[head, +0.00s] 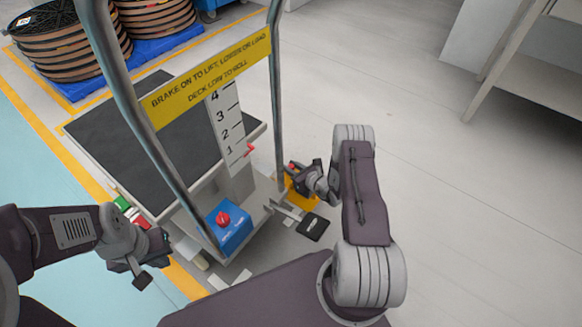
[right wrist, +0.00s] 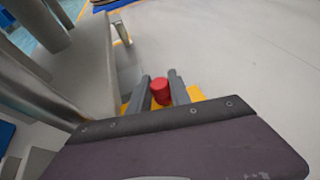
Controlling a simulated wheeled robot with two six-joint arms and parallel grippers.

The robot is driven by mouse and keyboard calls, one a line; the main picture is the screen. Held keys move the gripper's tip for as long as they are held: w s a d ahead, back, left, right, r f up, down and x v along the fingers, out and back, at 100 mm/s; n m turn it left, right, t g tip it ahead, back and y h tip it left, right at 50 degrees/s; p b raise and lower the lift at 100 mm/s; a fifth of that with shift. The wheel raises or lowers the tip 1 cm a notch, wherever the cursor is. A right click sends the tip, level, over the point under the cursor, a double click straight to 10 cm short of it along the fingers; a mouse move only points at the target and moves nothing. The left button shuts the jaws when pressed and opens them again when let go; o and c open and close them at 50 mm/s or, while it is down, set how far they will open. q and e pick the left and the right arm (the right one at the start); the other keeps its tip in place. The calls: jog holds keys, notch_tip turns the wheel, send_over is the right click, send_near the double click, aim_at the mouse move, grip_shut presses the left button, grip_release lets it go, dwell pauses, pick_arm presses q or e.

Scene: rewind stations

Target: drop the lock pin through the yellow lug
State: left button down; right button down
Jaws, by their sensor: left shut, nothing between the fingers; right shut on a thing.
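The lock pin shows as a red knob (right wrist: 160,91) between the fingers of my right gripper (right wrist: 160,88) in the right wrist view. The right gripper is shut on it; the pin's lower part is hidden. In the head view my right gripper (head: 294,176) is beside the trolley's right post. The yellow lug (head: 299,194) is just below this gripper, and yellow also shows around the fingers in the right wrist view (right wrist: 194,92). I cannot tell whether the pin is in the lug's hole. My left gripper (head: 140,273) is shut and empty at the lower left.
The lift trolley has a dark deck (head: 120,135), grey upright posts and a yellow sign (head: 208,78). A blue box with a red knob (head: 228,226) and a black pedal (head: 312,226) are near its base. Cable reels (head: 60,45) stand behind. Floor at right is clear.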

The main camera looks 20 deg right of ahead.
jog(key=shift+f+b, duration=0.4)
jog(key=shift+f, duration=0.2)
jog(key=c, duration=1.1)
grip_release()
jog(key=shift+s+d+r+p, duration=0.1)
jog(key=shift+s+r+p, duration=0.15)
jog(key=shift+p, duration=0.15)
jog(key=p+v, duration=0.5)
jog(key=v, duration=0.3)
jog(key=shift+r+p, duration=0.1)
jog(key=shift+p, duration=0.25)
jog(key=shift+s, duration=0.25)
